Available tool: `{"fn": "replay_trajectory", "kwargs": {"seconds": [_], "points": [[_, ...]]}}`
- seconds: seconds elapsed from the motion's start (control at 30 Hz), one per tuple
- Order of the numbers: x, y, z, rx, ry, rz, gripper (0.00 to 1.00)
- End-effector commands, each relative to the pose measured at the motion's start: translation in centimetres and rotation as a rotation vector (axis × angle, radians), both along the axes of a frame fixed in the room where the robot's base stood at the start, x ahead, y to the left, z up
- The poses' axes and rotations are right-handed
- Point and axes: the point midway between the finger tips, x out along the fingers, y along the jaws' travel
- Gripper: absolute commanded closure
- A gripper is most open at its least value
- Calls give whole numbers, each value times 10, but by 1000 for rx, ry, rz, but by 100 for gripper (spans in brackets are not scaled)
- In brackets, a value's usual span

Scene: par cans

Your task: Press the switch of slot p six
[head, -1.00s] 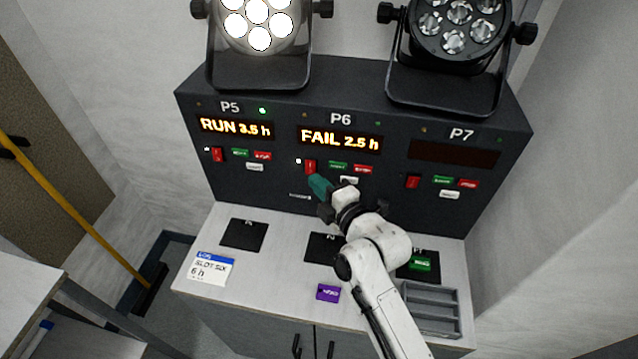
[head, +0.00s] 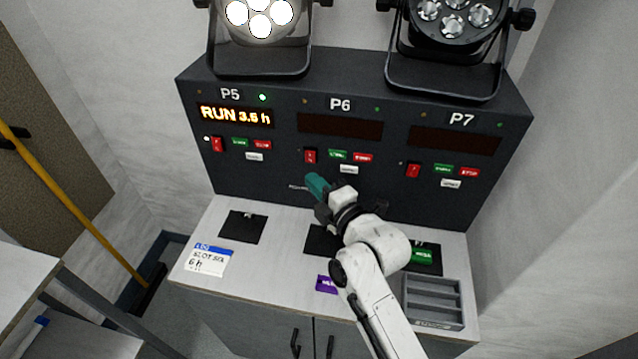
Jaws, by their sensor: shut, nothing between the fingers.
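The P6 section is in the middle of the dark panel in the head view. Its red rocker switch (head: 310,156) sits at the left, beside a green button (head: 337,155), a red button (head: 362,157) and a white button (head: 349,170). The P6 display (head: 340,126) is dark. My gripper (head: 316,184), with teal fingertips, is shut and empty. In the picture it lies just below the P6 switch, with a small gap between them. The gripper and arm hide part of the P6 pad (head: 319,241) on the bench.
P5's display (head: 235,116) reads RUN 3.6 h, and its lamp (head: 258,14) is lit. P7's display (head: 454,140) is dark. The bench holds a log card (head: 208,260), a purple tag (head: 326,284), a green tag (head: 422,257) and a grey tray (head: 433,300).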

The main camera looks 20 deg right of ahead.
Motion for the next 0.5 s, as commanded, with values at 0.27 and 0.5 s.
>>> {"fn": "replay_trajectory", "kwargs": {"seconds": [0.27,0.5], "points": [[-28,-3,-6,0,-1,-2,100],[-66,-8,-11,0,1,-1,100]]}}
